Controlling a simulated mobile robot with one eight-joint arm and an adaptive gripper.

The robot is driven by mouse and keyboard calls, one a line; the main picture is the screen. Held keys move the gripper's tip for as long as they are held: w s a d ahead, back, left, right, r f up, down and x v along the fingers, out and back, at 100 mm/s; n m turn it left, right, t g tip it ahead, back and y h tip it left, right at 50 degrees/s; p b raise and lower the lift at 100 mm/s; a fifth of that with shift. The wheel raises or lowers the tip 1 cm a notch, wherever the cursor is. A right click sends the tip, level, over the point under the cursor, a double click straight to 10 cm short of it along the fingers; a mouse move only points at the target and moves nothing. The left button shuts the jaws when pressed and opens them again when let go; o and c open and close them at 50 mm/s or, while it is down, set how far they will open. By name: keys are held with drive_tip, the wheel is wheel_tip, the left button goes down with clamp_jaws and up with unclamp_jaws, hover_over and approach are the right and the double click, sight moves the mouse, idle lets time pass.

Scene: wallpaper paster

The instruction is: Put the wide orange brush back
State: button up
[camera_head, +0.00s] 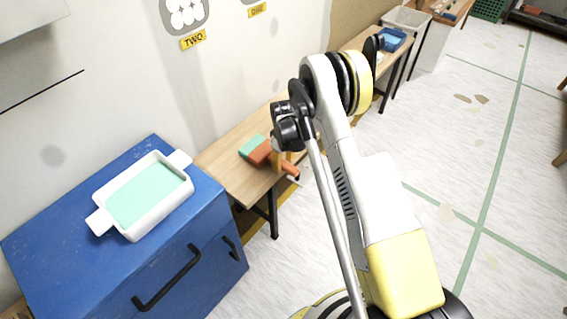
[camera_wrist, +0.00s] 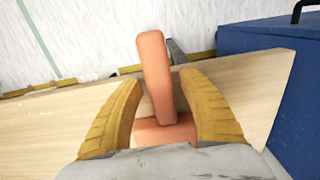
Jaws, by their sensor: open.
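The wide orange brush (camera_wrist: 155,75) lies on the wooden table. In the wrist view, its handle and wide orange base (camera_wrist: 168,131) are between the two yellow fingers of my gripper (camera_wrist: 160,82). The fingers are open, with a visible gap on each side of the handle. In the head view, the orange brush (camera_head: 259,153) shows beside a teal block (camera_head: 250,145), and my arm's wrist partly covers it. I cannot tell whether the teal part belongs to the brush. My gripper is mostly hidden there.
A blue cabinet (camera_head: 75,230) stands left of the table (camera_head: 225,165), carrying a white tray (camera_head: 125,232) with teal filling. Farther back are a blue box (camera_head: 392,40) and a light bin (camera_head: 405,20). The wall is close behind the table. Open floor (camera_head: 450,130) lies to the right.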

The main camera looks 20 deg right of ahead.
drive_tip(key=s+r+m+t+p, duration=0.2)
drive_tip(key=s+r+p, duration=0.15)
drive_tip(key=r, duration=1.45)
drive_tip(key=s+r+m+t+p, duration=0.15)
drive_tip(key=s+r, duration=0.35)
drive_tip(key=r, duration=1.2)
drive_tip(key=s+r+m+t, duration=0.2)
drive_tip(key=s+r, duration=0.2)
drive_tip(key=s, duration=0.6)
drive_tip(key=s+r+m+t, duration=0.1)
drive_tip(key=s+r, duration=0.3)
drive_tip(key=s, duration=0.7)
drive_tip(key=shift+s+d+m+t, duration=0.15)
drive_tip(key=shift+s+m+t, duration=0.15)
drive_tip(key=shift+m+t, duration=0.05)
